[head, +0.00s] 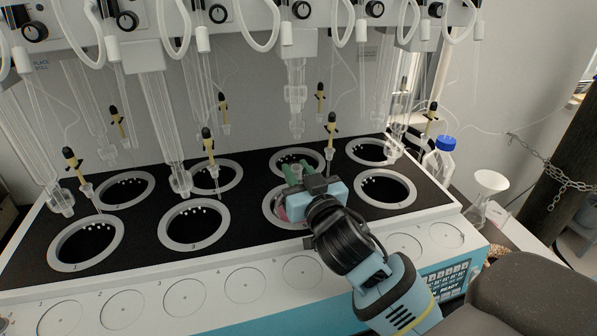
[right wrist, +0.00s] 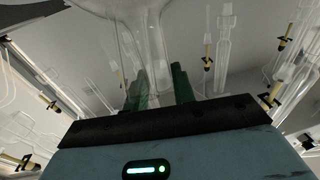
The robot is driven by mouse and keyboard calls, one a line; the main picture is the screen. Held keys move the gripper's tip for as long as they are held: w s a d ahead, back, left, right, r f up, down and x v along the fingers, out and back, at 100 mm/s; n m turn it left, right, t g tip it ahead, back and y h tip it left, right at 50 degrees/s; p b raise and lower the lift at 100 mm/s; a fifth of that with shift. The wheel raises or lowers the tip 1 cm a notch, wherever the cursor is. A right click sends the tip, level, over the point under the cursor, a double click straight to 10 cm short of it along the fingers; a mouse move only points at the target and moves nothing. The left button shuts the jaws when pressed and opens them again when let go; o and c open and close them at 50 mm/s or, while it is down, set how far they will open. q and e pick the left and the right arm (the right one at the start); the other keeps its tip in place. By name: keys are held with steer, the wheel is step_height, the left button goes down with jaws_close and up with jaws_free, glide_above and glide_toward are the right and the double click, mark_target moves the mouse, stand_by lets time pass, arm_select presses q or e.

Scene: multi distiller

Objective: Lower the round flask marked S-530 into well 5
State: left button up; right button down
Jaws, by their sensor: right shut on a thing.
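My right gripper (head: 297,173), with green fingers, is over well 5 (head: 270,219), the third ring in the front row. It is shut on the neck of a clear glass flask (right wrist: 154,45), seen between the green fingers in the right wrist view. In the head view the gripper hides most of the flask and much of the well. A pinkish patch shows inside the ring beside the gripper. I cannot read the S-530 mark or tell how deep the flask sits. My left gripper is out of view.
Glass condenser tubes (head: 295,95) hang above the wells, one close behind the gripper. Yellow, black-tipped stems (head: 331,127) stand around. Front well 3 (head: 194,224) and well 1 (head: 86,243) are open. A blue-capped bottle (head: 440,155) and white funnel (head: 491,181) stand at right.

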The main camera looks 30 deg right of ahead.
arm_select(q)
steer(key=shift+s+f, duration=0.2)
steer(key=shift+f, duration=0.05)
arm_select(e)
steer(key=shift+f, duration=1.1)
steer(key=c, duration=1.1)
jaws_free()
steer(key=shift+a, duration=0.1)
steer(key=shift+s, duration=0.1)
steer(key=shift+s+a+f, duration=0.1)
steer(key=shift+s+f, duration=0.05)
steer(key=shift+s, duration=0.35)
steer(key=s, duration=0.3)
steer(key=s+r+b, duration=0.1)
steer(key=s, duration=0.2)
steer(key=shift+a+r, duration=0.15)
steer(key=shift+a, duration=0.05)
steer(key=shift+s+r, duration=0.15)
steer(key=shift+s, duration=0.2)
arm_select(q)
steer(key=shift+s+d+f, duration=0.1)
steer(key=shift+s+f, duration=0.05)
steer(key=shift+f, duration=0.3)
arm_select(e)
steer(key=shift+r, duration=0.1)
